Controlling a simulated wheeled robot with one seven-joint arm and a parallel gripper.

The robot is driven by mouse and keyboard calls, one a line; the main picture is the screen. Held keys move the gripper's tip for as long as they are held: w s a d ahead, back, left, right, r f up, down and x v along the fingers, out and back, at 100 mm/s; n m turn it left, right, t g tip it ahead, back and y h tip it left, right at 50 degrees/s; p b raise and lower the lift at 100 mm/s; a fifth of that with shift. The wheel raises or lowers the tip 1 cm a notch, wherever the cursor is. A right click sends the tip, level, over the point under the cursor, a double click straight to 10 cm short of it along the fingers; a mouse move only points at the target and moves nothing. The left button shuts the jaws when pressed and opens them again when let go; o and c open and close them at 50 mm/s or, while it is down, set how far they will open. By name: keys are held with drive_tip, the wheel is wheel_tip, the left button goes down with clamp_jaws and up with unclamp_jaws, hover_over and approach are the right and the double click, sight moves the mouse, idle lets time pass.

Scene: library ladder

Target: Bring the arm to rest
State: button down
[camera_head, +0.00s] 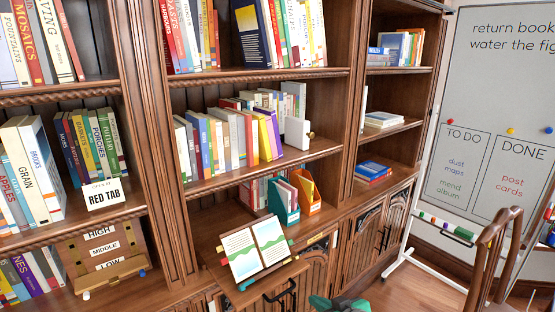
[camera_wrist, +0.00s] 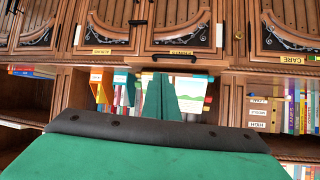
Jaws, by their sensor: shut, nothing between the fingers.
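My gripper (camera_wrist: 161,95) shows in the wrist view as two narrow green fingers close together in the middle, shut and empty. The broad green body with a dark edge below them fills the lower part of that view and is mine. The wrist picture is upside down, with the cabinet doors at the top. In the head view only a green and grey part of my arm shows at the bottom edge; the fingers cannot be made out there. Nothing appears to touch the fingers.
An open book (camera_head: 257,248) lies on a slanted stand before the bookcase. Teal (camera_head: 283,202) and orange (camera_head: 306,192) holders stand behind it. A rack with HIGH, MIDDLE and LOW labels (camera_head: 103,250) is at left. Some floor shows between.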

drive_tip(key=s+a+f+m+t+h, duration=0.1)
drive_tip(key=s+a+f+m+h, duration=0.2)
drive_tip(key=s+f, duration=0.65)
drive_tip(key=s+a+f+m+t+h, duration=0.1)
drive_tip(key=s+a+f+m, duration=0.25)
drive_tip(key=s+f, duration=0.6)
drive_tip(key=s+a+r+t, duration=0.1)
drive_tip(key=s+r, duration=0.2)
drive_tip(key=s, duration=0.5)
drive_tip(key=s+a+r+n+t, duration=0.1)
drive_tip(key=s+a+r, duration=0.1)
drive_tip(key=s, duration=0.6)
drive_tip(key=s+a+r+t+h, duration=0.1)
drive_tip(key=s+r, duration=0.3)
drive_tip(key=s, duration=0.5)
drive_tip(key=shift+a+n, duration=0.3)
drive_tip(key=shift+n, duration=0.05)
